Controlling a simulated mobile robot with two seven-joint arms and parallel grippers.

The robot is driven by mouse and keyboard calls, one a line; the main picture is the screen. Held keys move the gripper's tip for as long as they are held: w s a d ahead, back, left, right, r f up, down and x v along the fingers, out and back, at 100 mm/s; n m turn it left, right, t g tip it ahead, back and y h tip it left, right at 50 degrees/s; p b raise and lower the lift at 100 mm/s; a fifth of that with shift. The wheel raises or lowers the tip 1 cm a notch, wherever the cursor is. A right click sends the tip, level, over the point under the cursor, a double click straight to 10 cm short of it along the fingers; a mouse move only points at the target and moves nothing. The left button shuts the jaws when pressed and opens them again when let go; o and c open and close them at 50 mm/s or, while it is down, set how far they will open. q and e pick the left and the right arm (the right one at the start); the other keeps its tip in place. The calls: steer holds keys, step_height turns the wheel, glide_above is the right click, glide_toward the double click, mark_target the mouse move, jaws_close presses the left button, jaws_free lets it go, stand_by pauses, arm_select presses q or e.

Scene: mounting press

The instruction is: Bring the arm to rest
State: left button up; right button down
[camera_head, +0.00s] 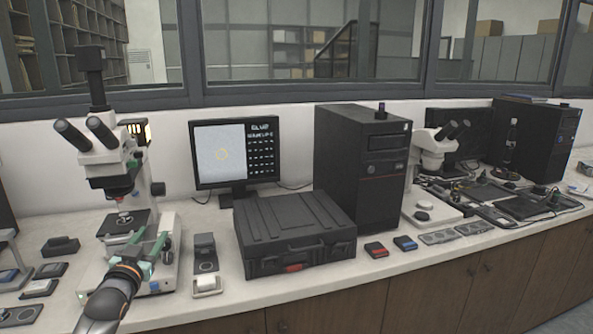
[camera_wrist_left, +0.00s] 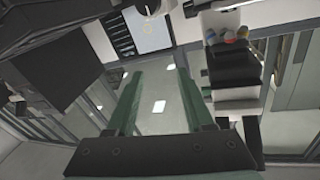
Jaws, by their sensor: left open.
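My left arm (camera_head: 107,300) comes in from the bottom left in the head view. My left gripper (camera_head: 150,246) is in front of the microscope (camera_head: 108,165), over its base and below its stage (camera_head: 124,224). Its two green fingers are spread apart. In the left wrist view the fingers of the gripper (camera_wrist_left: 158,75) are also apart, with nothing between them. I cannot tell from the head view whether the gripper touches the microscope. My right gripper shows in neither view.
A black case (camera_head: 293,232), a monitor (camera_head: 236,152) and a computer tower (camera_head: 360,155) stand to the right. A small dark device (camera_head: 205,250) is close to the right of the gripper. Small flat items (camera_head: 38,289) lie to the left. The front strip of the bench is narrow.

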arm_select(q)
steer(key=s+d+f+g+h, duration=0.1)
steer(key=s+d+f+g, duration=0.15)
steer(key=s+f, duration=0.4)
steer(key=s+d+f+m+g, duration=0.1)
steer(key=s+d+f, duration=0.3)
steer(key=f, duration=0.6)
steer(key=s+d+f+g+h, duration=0.1)
steer(key=s+d+f+g, duration=0.15)
steer(key=s+f, duration=0.45)
steer(key=s+d+f+g, duration=0.1)
steer(key=s+d+f, duration=0.2)
steer(key=s, duration=0.5)
steer(key=s+d+f+g+h, duration=0.1)
steer(key=s+d+f, duration=0.2)
steer(key=s, duration=0.5)
steer(key=s+d+f+g, duration=0.1)
steer(key=s+d+f, duration=0.2)
steer(key=s+f, duration=0.2)
steer(key=s, duration=0.2)
steer(key=shift+s+f+n+h, duration=0.15)
steer(key=shift+s+n+h, duration=0.15)
steer(key=shift+s+n, duration=0.1)
steer(key=shift+a+f, duration=0.1)
